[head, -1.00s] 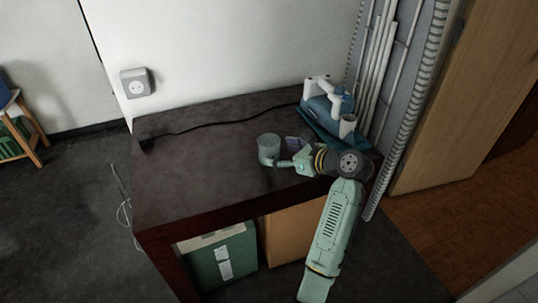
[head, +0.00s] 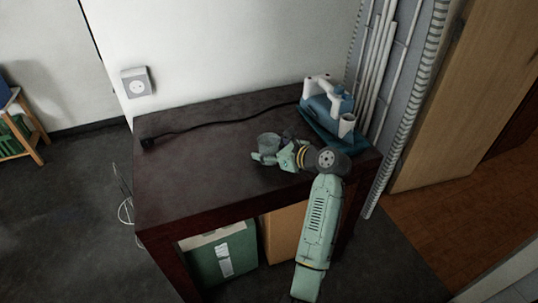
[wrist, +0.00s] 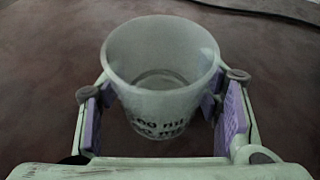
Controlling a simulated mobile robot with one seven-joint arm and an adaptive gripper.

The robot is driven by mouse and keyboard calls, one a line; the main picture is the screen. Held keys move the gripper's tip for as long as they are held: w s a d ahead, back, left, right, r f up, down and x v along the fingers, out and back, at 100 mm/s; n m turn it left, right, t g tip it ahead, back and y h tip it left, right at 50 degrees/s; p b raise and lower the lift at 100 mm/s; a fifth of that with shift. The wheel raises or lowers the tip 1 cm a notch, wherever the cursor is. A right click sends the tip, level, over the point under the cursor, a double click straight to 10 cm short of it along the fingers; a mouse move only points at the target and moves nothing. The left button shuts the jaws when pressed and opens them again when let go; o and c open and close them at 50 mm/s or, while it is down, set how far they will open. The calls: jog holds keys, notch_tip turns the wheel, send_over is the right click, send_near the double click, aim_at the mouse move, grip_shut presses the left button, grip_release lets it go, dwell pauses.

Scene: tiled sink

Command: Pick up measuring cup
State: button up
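The measuring cup (head: 268,142) is a clear, greyish cup standing upright on the dark table (head: 190,165). In the wrist view the cup (wrist: 160,103) shows its open rim and dark printed marks on its near wall. My gripper (wrist: 164,90) has its two fingers with purple pads on either side of the cup. The fingers are spread, with a gap visible at the cup's left side. Contact on the right side cannot be told. In the head view my gripper (head: 271,157) is low at the cup's near side and partly covers it.
A blue and white appliance (head: 328,108) stands on the table's back right, close to my arm. A black cable (head: 205,126) runs along the back. White pipes (head: 378,60) rise behind the right end. Boxes (head: 222,258) are below.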

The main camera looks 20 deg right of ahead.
aim_at(261, 140)
jog(key=c, duration=0.9)
jog(key=shift+o, duration=0.2)
jog(key=shift+r, duration=0.1)
jog(key=shift+r+b, duration=0.35)
jog(key=shift+r, duration=1.3)
jog(key=s+a+b, duration=0.1)
jog(key=s+a, duration=0.2)
jog(key=s, duration=0.4)
jog(key=s+a+r, duration=0.1)
jog(key=s+a, duration=0.2)
jog(key=s, duration=0.4)
jog(key=shift+s+a+r+b, duration=0.2)
jog(key=shift+a+r+b, duration=0.05)
jog(key=shift+a+b, duration=0.1)
dwell(0.4)
